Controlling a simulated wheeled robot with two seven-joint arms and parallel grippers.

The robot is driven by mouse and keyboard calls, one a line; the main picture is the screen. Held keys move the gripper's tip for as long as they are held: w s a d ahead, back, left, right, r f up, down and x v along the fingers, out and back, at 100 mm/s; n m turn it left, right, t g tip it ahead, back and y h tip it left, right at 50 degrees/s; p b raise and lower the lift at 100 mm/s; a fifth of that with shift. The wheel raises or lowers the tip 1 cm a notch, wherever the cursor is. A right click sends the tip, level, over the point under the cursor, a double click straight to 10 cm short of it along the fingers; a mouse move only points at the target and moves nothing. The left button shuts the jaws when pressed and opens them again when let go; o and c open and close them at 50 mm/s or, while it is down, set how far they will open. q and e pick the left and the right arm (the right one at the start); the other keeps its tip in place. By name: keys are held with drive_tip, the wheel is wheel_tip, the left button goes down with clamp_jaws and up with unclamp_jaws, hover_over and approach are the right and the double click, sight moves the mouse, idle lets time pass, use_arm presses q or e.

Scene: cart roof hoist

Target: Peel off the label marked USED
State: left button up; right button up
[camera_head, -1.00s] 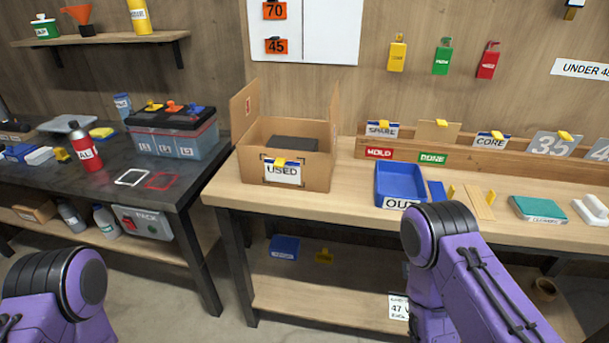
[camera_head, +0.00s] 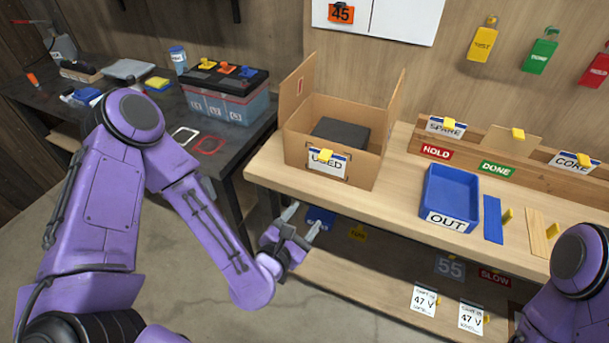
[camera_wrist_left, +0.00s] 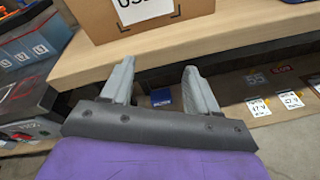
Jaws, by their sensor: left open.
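The USED label (camera_head: 322,163) is a white card with a blue top edge and a yellow tab, on the front of an open cardboard box (camera_head: 362,168). The box stands on the wooden bench and holds a dark block (camera_head: 340,133). In the left wrist view the label (camera_wrist_left: 130,3) shows only in part at the top edge. My left gripper (camera_head: 302,219) is open and empty, in front of the bench edge, below and left of the label and apart from it. Its two fingers (camera_wrist_left: 160,82) also show in the left wrist view. My right gripper is out of view.
A blue OUT tray (camera_head: 449,191) stands right of the box on the bench (camera_head: 390,212). A rack with SPARE and CORE cards (camera_head: 500,150) is behind it. A battery (camera_head: 226,92) sits on the dark table at left. A lower shelf runs under the bench.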

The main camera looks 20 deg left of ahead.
sight(322, 160)
use_arm(q)
wheel_tip(322, 160, up, 8)
drive_tip(key=w+n+t, duration=0.2)
drive_tip(key=w+n, duration=0.1)
drive_tip(key=n, duration=0.2)
drive_tip(key=shift+y, duration=0.4)
drive_tip(key=w+p, duration=0.4)
drive_tip(key=w, duration=0.4)
drive_tip(key=shift+w+a+f+p, duration=0.1)
drive_tip(key=shift+w+f+p, duration=0.05)
drive_tip(key=shift+w+p, duration=0.2)
drive_tip(key=shift+w+f, duration=0.15)
drive_tip(key=shift+w, duration=0.45)
drive_tip(key=shift+s, duration=0.1)
clamp_jaws()
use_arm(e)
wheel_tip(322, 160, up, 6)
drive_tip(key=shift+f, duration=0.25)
